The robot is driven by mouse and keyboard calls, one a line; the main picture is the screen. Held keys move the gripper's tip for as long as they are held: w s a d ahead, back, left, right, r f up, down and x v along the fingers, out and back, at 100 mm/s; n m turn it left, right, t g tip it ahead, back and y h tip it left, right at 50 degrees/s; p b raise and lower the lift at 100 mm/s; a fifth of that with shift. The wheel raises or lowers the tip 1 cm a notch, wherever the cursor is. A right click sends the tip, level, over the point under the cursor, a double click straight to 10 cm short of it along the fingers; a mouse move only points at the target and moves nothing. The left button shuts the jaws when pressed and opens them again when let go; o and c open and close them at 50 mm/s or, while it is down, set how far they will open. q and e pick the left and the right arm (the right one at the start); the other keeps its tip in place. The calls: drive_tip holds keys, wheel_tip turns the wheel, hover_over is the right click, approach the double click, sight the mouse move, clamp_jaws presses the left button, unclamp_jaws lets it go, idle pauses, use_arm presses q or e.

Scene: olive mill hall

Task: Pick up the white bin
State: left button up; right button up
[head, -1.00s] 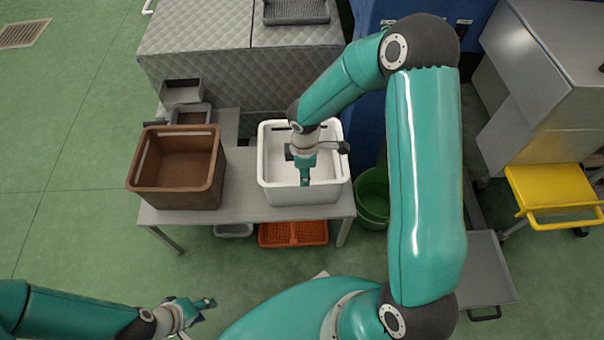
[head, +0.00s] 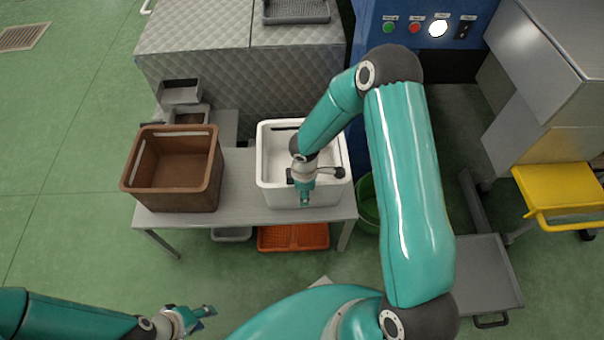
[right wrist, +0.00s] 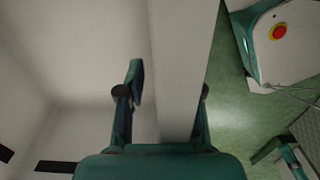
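The white bin (head: 276,196) stands upright on the metal bench, right of the brown crate. My right gripper (head: 305,199) points down at the bin's near wall. In the right wrist view, the bin's wall (right wrist: 180,45) runs between the two fingers of my right gripper (right wrist: 169,85). One finger is inside the bin and the other is outside. A gap shows between the inner finger and the wall, so the gripper is open around the wall. My forearm hides part of the bin's inside. My left gripper (head: 205,316) is open and empty at the lower left, away from the bench.
The brown crate (head: 170,199) stands on the bench (head: 239,190), apart from the bin. An orange tray (head: 293,237) and a grey tray (head: 231,234) lie below. A green bucket (head: 368,213) stands right of the bench. A yellow tray (head: 560,188) is at far right.

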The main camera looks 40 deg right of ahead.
drive_tip(key=shift+c, duration=0.4)
clamp_jaws()
drive_tip(key=shift+r, duration=0.15)
